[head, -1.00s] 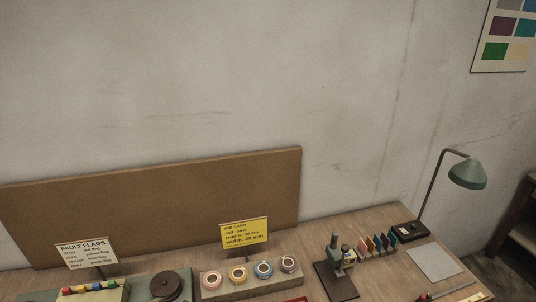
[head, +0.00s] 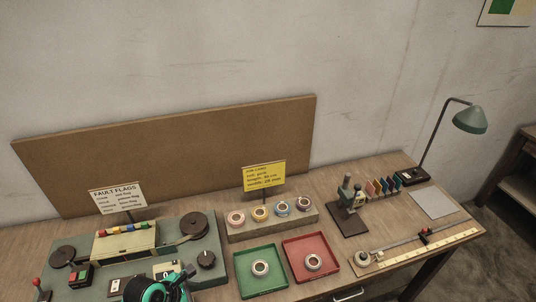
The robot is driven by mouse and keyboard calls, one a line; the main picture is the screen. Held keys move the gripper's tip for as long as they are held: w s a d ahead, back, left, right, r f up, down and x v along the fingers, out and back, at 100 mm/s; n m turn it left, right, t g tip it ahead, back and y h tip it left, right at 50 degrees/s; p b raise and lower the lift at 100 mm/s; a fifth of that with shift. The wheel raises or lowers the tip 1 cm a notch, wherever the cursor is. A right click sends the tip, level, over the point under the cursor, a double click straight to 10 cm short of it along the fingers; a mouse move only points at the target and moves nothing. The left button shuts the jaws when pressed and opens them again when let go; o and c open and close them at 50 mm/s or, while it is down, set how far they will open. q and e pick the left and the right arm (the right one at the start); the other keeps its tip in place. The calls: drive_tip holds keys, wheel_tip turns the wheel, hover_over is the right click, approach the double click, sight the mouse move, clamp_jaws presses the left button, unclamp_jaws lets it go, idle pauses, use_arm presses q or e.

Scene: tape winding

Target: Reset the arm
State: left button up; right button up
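A black and teal part, which looks like the end of my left arm (head: 158,290), shows at the bottom edge of the head view. It overlaps the front of the green winding machine (head: 215,262). Its fingers cannot be made out clearly, so I cannot tell whether that gripper is open or shut. My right arm and gripper are not in view. A green tray (head: 243,281) and a red tray (head: 327,277) lie flat side by side, each with one tape roll in it. A block (head: 268,226) behind them carries several tape rolls.
A yellow job card (head: 264,176) and a white fault flags card (head: 117,198) stand on posts. A dark press-like tool (head: 348,215), several coloured flags, a grey sheet (head: 434,202), a ruler (head: 427,247) and a green lamp (head: 470,120) occupy the right side.

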use_arm(q)
drive_tip(key=s+a+r+m+y, duration=0.2)
drive_tip(key=s+r+m, duration=0.2)
drive_tip(key=s+m, duration=0.7)
drive_tip(key=s+a+r+m+y, duration=0.2)
drive_tip(key=s+r+m+y, duration=0.3)
drive_tip(key=m, duration=0.9)
wheel_tip(320, 180, down, 38)
drive_tip(key=s+g+h+b, duration=0.2)
drive_tip(key=b, duration=0.3)
drive_tip(key=s+a+f+b, duration=0.1)
drive_tip(key=s+f+b, duration=0.1)
drive_tip(key=s+f, duration=0.7)
drive_tip(key=s+a+f+g+b, duration=0.1)
drive_tip(key=s+f+b, duration=0.1)
drive_tip(key=s+f, duration=0.7)
wheel_tip(320, 180, down, 5)
drive_tip(key=shift+s+a, duration=0.35)
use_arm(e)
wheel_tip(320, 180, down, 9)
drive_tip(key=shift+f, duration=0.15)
